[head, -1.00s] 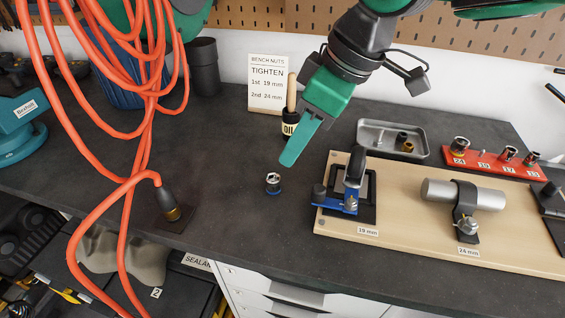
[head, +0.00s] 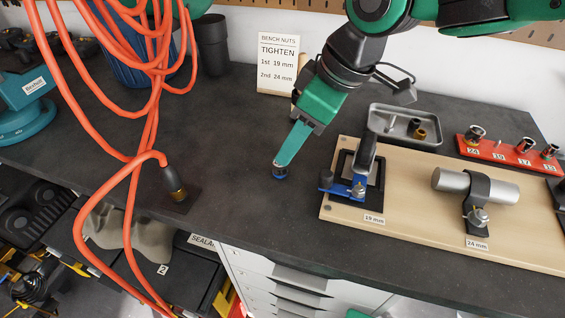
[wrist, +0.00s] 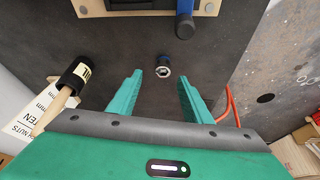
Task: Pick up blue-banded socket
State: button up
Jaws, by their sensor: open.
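The blue-banded socket (head: 280,174) stands on the dark bench top, left of the wooden board. In the head view my gripper (head: 282,165) hides most of it, and only its blue lower part shows below the fingertip. In the wrist view the socket (wrist: 163,68) shows its metal open end. It lies between the lines of the two green fingers (wrist: 160,84), a little beyond their tips. My gripper is open and empty, pointing down at the socket. I cannot tell whether a finger touches it.
The wooden board (head: 410,228) with the blue-handled 19 mm clamp (head: 345,189) is close on the right. A grey tray (head: 385,137) and a red socket rack (head: 478,150) stand behind. An orange hose (head: 127,215) hangs at left.

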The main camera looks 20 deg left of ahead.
aim_at(280, 167)
jog(key=shift+s+x, duration=0.1)
jog(key=shift+x, duration=1.35)
jog(key=shift+s+x, duration=0.15)
jog(key=shift+x, duration=1.25)
jog(key=shift+c, duration=0.3)
grip_shut()
jog(key=shift+r, duration=0.1)
